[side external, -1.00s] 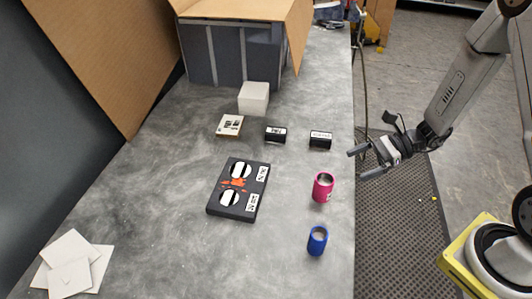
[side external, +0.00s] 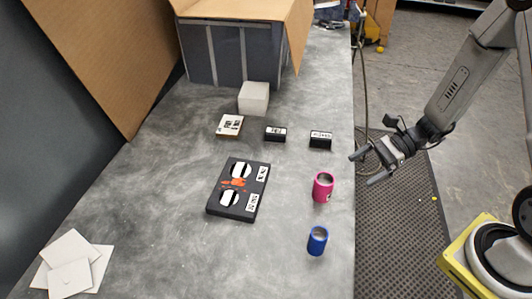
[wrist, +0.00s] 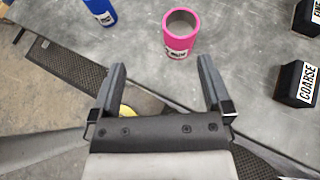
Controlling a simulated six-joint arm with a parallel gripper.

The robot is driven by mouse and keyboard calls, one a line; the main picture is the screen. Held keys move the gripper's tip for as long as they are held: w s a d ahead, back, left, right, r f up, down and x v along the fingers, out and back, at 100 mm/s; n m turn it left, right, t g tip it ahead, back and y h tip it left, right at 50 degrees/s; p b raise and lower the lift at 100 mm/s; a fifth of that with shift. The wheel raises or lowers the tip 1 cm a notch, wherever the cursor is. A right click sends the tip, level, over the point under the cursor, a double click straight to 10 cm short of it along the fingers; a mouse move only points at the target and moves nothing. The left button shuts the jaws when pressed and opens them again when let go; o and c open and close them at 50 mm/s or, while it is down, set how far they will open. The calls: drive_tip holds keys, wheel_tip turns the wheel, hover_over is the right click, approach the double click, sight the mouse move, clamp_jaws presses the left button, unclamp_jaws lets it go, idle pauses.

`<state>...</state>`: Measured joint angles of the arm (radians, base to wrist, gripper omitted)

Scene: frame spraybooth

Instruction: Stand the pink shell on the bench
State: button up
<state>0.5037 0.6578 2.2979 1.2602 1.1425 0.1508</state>
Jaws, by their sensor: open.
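The pink shell (side external: 323,187) is a short hollow cylinder standing upright on the grey bench (side external: 150,180), near its right edge. In the wrist view the pink shell (wrist: 179,33) shows its open top and a small label, beyond my fingertips. My gripper (side external: 364,168) is open and empty, above and to the right of the shell, off the bench edge in the side view. Its two spread fingers (wrist: 163,75) point toward the shell in the wrist view, with the shell apart from them.
A blue cylinder (side external: 317,240) stands in front of the pink shell. A black panel (side external: 222,208) with two round white faces lies to the left. Two small black labelled blocks (side external: 320,140) (side external: 275,134) and a white cube (side external: 254,97) stand behind. Bare bench lies around the shell.

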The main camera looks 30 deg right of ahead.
drive_tip(key=s+r+n+g+h, duration=0.1)
drive_tip(key=s+n+g+h, duration=0.45)
drive_tip(key=n+h, duration=0.55)
drive_tip(key=r+n+t, duration=0.1)
drive_tip(key=n, duration=0.2)
drive_tip(key=w+r+n+t, duration=0.1)
drive_tip(key=r+n+t, duration=0.1)
drive_tip(key=n, duration=0.1)
drive_tip(key=w+r+n+t+h, duration=0.1)
drive_tip(key=n, duration=0.2)
drive_tip(key=shift+w+d+r+n+t, duration=0.1)
drive_tip(key=shift+w+r+n+t, duration=0.1)
drive_tip(key=shift+n+t, duration=0.15)
